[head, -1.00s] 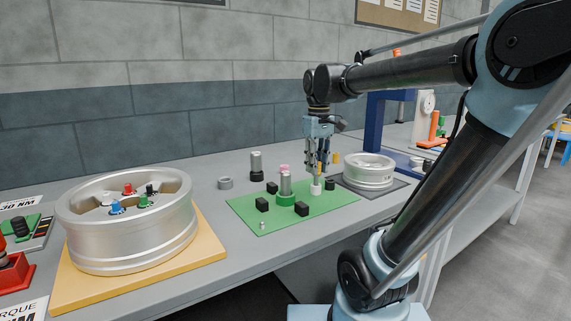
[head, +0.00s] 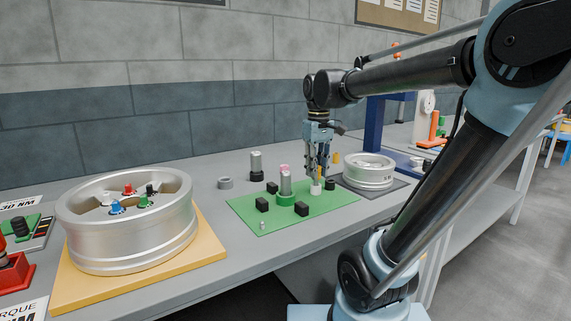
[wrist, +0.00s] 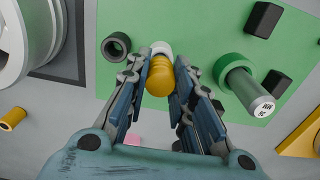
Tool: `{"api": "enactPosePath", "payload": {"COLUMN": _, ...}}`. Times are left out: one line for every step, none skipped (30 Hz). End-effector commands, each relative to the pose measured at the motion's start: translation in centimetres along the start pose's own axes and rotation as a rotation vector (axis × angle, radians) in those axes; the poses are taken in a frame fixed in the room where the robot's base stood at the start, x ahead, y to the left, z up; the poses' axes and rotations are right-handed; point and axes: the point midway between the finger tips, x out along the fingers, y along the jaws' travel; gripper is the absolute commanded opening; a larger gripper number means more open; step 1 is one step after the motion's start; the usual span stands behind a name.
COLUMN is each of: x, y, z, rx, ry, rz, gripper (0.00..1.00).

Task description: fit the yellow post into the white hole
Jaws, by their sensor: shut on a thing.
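My gripper (head: 318,172) is over the green mat, pointing down, with its fingers shut on the yellow post (wrist: 160,76). The post shows between the fingertips in the wrist view; in the head view the fingers mostly hide it. The white piece with the hole (wrist: 160,48) is right at the post's far end, and it also stands on the mat below my gripper in the head view (head: 316,189). Post and white piece look lined up and touching or nearly so. The hole itself is hidden, so I cannot tell how deep the post sits.
A green holder with a grey post (head: 286,185) and several black blocks (head: 262,205) stand on the green mat (head: 256,222). A small wheel (head: 368,171) is close on the right. A large wheel (head: 128,225) lies at the left. Another yellow cylinder (wrist: 12,118) is apart.

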Motion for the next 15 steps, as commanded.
{"api": "enactPosePath", "payload": {"x": 0.08, "y": 0.00, "z": -0.01, "rx": 0.000, "ry": 0.000, "rz": 0.000, "gripper": 0.00}}
{"api": "enactPosePath", "payload": {"x": 0.13, "y": 0.00, "z": -0.01, "rx": 0.000, "ry": 0.000, "rz": 0.000, "gripper": 0.00}}
{"api": "enactPosePath", "payload": {"x": 0.19, "y": 0.00, "z": -0.01, "rx": 0.000, "ry": 0.000, "rz": 0.000, "gripper": 0.00}}
{"api": "enactPosePath", "payload": {"x": 0.24, "y": 0.00, "z": -0.01, "rx": 0.000, "ry": 0.000, "rz": 0.000, "gripper": 0.00}}
{"api": "enactPosePath", "payload": {"x": 0.28, "y": 0.00, "z": -0.01, "rx": 0.000, "ry": 0.000, "rz": 0.000, "gripper": 0.00}}
{"api": "enactPosePath", "payload": {"x": 0.35, "y": 0.00, "z": -0.01, "rx": 0.000, "ry": 0.000, "rz": 0.000, "gripper": 0.00}}
{"api": "enactPosePath", "payload": {"x": 0.40, "y": 0.00, "z": -0.01, "rx": 0.000, "ry": 0.000, "rz": 0.000, "gripper": 0.00}}
{"api": "enactPosePath", "payload": {"x": 0.45, "y": 0.00, "z": -0.01, "rx": 0.000, "ry": 0.000, "rz": 0.000, "gripper": 0.00}}
{"api": "enactPosePath", "payload": {"x": 0.52, "y": 0.00, "z": -0.01, "rx": 0.000, "ry": 0.000, "rz": 0.000, "gripper": 0.00}}
{"api": "enactPosePath", "payload": {"x": 0.57, "y": 0.00, "z": -0.01, "rx": 0.000, "ry": 0.000, "rz": 0.000, "gripper": 0.00}}
{"api": "enactPosePath", "payload": {"x": 0.62, "y": 0.00, "z": -0.01, "rx": 0.000, "ry": 0.000, "rz": 0.000, "gripper": 0.00}}
{"api": "enactPosePath", "payload": {"x": 0.70, "y": 0.00, "z": -0.01, "rx": 0.000, "ry": 0.000, "rz": 0.000, "gripper": 0.00}}
{"api": "enactPosePath", "payload": {"x": 0.75, "y": 0.00, "z": -0.01, "rx": 0.000, "ry": 0.000, "rz": 0.000, "gripper": 0.00}}
{"api": "enactPosePath", "payload": {"x": 0.80, "y": 0.00, "z": -0.01, "rx": 0.000, "ry": 0.000, "rz": 0.000, "gripper": 0.00}}
{"api": "enactPosePath", "payload": {"x": 0.87, "y": 0.00, "z": 0.00, "rx": 0.000, "ry": 0.000, "rz": 0.000, "gripper": 0.00}}
